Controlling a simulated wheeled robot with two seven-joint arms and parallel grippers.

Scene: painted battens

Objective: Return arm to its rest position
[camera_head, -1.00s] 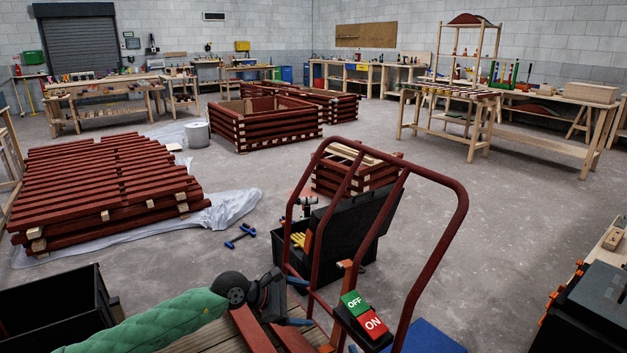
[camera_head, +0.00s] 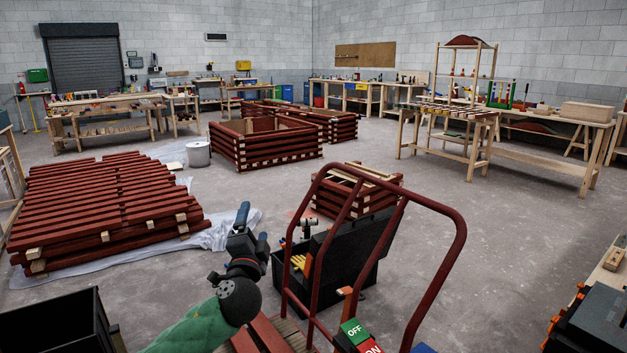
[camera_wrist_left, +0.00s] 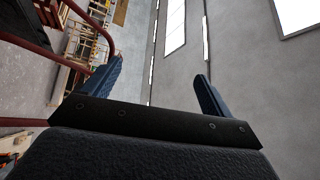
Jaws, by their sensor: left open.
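My left arm (camera_head: 195,332), in a green sleeve, comes in from the bottom left of the head view. My left gripper (camera_head: 253,228) is raised beside the red tubular frame and points up and away. Its two blue fingers are apart with nothing between them. In the left wrist view the open fingers (camera_wrist_left: 157,85) show against the wall and ceiling, with only air between them. My right gripper is in neither view.
A red tubular frame (camera_head: 457,245) with a green OFF and red ON switch (camera_head: 355,332) stands close on the right. A black toolbox (camera_head: 345,262) sits behind it. Stacked red battens (camera_head: 105,205) lie on the left. Open floor (camera_head: 500,240) lies to the right.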

